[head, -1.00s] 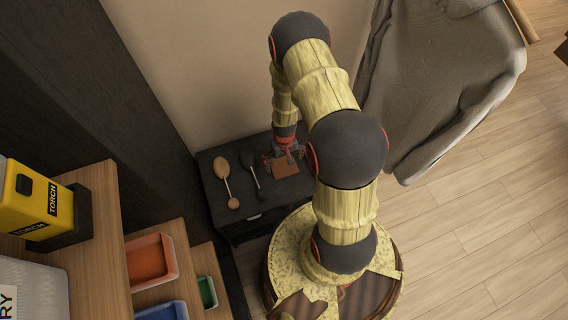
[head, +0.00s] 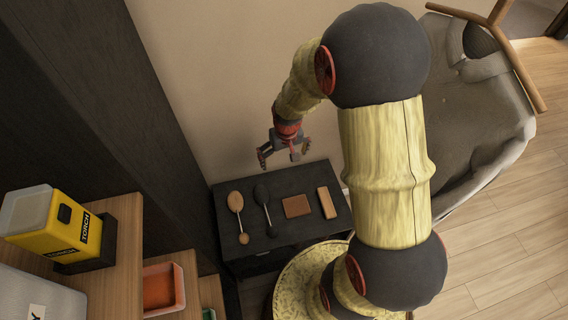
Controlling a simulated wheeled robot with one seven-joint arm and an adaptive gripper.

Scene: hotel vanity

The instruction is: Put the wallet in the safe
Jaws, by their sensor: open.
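A flat, square brown piece that looks like the wallet (head: 297,206) lies on a low black unit (head: 292,234) against the wall. My gripper (head: 284,155) is open and empty. It hangs above the back edge of the unit, apart from the brown piece and behind it in the picture. I cannot make out a safe for certain; the front of the black unit is mostly hidden or dark.
A tan spoon-shaped item (head: 237,205), a dark one (head: 264,203) and a long tan block (head: 327,203) flank the brown piece. Wooden shelves at left hold a yellow torch box (head: 55,226) and an orange tray (head: 160,288). A grey chair (head: 485,110) stands at right.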

